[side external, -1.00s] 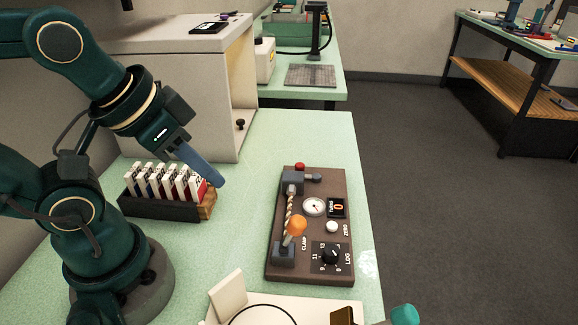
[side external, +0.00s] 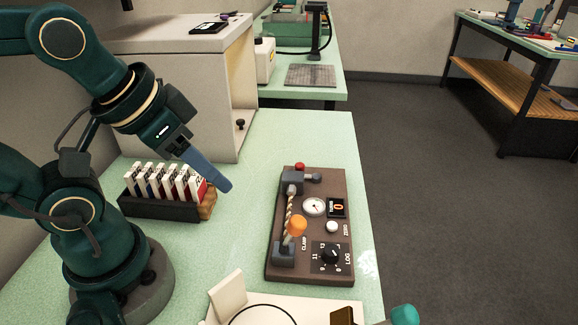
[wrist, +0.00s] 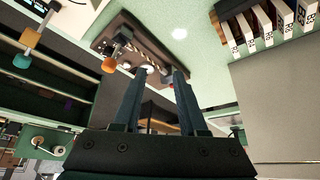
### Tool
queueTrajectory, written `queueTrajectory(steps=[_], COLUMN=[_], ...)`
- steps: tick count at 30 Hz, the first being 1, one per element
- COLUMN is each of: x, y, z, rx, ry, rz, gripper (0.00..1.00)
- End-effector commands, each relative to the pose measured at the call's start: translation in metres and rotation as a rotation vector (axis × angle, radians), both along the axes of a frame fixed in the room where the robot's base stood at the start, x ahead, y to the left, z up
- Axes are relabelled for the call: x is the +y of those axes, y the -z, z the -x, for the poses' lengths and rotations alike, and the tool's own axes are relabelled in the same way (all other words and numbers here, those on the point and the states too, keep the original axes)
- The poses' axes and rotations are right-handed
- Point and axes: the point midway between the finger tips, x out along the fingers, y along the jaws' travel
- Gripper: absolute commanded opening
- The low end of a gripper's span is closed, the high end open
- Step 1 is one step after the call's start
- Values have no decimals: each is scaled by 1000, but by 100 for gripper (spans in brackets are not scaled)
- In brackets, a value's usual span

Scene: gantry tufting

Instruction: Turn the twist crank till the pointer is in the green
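The twist tester is a brown board (side external: 345,270) on the pale green bench. A twisted cord (side external: 290,206) runs between two grey blocks. An orange knob (side external: 297,225) stands near the lower block, by the word CLAMP. A short grey crank-like part (side external: 314,177) sticks out right of the upper block. The round white gauge (side external: 314,207) has a pointer, too small to read against any green zone. The display (side external: 338,208) shows 0. My gripper (side external: 227,186) is in the air left of the board, touching nothing. In the wrist view its fingers (wrist: 160,72) are apart and empty.
A dark rack of white cards (side external: 160,207) stands just left of and below my gripper. A pale cabinet (side external: 190,90) stands behind. A white plate-like piece (side external: 255,310) lies in front. Bench between rack and board is clear.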

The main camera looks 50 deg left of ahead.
Motion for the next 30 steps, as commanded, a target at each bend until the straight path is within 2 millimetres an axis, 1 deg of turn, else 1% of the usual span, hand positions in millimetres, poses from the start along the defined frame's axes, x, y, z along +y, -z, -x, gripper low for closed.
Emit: queueTrajectory(steps=[2,5,9,16,20,23,26,30], x=[1,3,7,16,21,26,31,40], y=[-4,-13,-24,-25,-20,-12,-1,23], z=[-7,-22,-53,-98,-121,-139,-159,-185], rx=[17,52,118,205,250,286,324,384], ry=[-21,-70,-167,-306,-381,-439,-506,-610], rz=[8,28,63,105,125,139,152,171], gripper=[56,56,56,56,56,56,56,56])
